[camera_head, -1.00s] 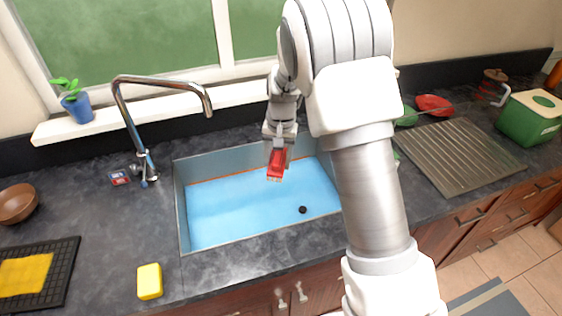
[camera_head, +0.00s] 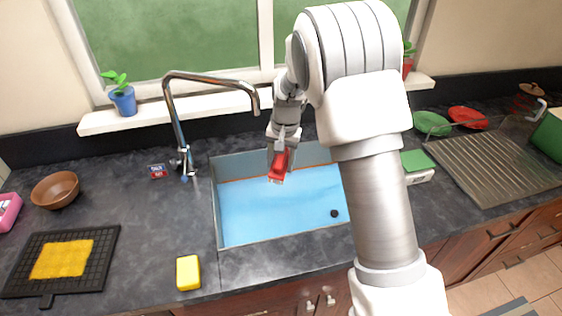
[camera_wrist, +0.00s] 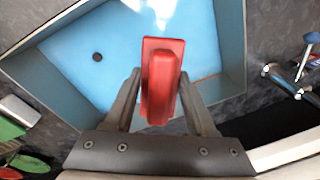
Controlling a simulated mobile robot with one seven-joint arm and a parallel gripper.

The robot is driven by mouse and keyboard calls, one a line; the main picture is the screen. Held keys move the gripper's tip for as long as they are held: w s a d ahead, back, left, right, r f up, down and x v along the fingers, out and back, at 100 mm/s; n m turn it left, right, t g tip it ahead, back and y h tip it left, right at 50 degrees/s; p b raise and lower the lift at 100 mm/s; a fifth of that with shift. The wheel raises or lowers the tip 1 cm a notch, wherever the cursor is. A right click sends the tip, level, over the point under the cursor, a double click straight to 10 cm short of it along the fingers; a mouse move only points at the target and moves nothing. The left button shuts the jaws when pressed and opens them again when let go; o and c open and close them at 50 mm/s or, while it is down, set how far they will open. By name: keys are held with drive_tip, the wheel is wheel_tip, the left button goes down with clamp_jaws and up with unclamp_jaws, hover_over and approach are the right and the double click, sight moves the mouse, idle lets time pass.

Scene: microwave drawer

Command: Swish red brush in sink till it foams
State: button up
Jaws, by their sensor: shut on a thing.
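The red brush (camera_head: 279,166) is held in my gripper (camera_head: 279,150), over the sink toward its back side. In the wrist view the brush (camera_wrist: 160,82) sits between the two fingers of my gripper (camera_wrist: 160,100), which are shut on it. Its bristles show faintly at its lower end in the head view. The sink (camera_head: 217,215) is a rectangular basin with a light blue bottom (camera_head: 270,215) and a dark round drain (camera_head: 334,213). The wrist view shows whitish patches on the blue. I cannot tell if they are foam or glare, or whether the brush touches the water.
A chrome faucet (camera_head: 180,120) stands behind the sink's left corner. A yellow sponge (camera_head: 188,272) lies at the front left. A black rack with a yellow cloth (camera_head: 62,259) and a brown bowl (camera_head: 55,189) are further left. A ribbed drainboard (camera_head: 490,165) is at the right.

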wheel_tip(320, 180, down, 29)
drive_tip(key=b, duration=1.8)
drive_tip(key=shift+r, duration=0.2)
drive_tip(key=shift+a, duration=0.1)
drive_tip(key=shift+s+a, duration=0.2)
drive_tip(key=shift+a, duration=0.7)
drive_tip(key=shift+s+a, duration=0.2)
drive_tip(key=shift+a, duration=0.7)
drive_tip(key=shift+w+d+b, duration=0.2)
drive_tip(key=shift+d+b, duration=0.1)
drive_tip(key=shift+d, duration=0.65)
drive_tip(key=shift+w+d+b, duration=0.2)
drive_tip(key=shift+d+b, duration=0.1)
drive_tip(key=shift+d, duration=0.65)
drive_tip(key=shift+r, duration=0.2)
wheel_tip(320, 180, up, 26)
drive_tip(key=p, duration=1.6)
drive_tip(key=shift+f+p, duration=0.15)
drive_tip(key=shift+p, duration=0.15)
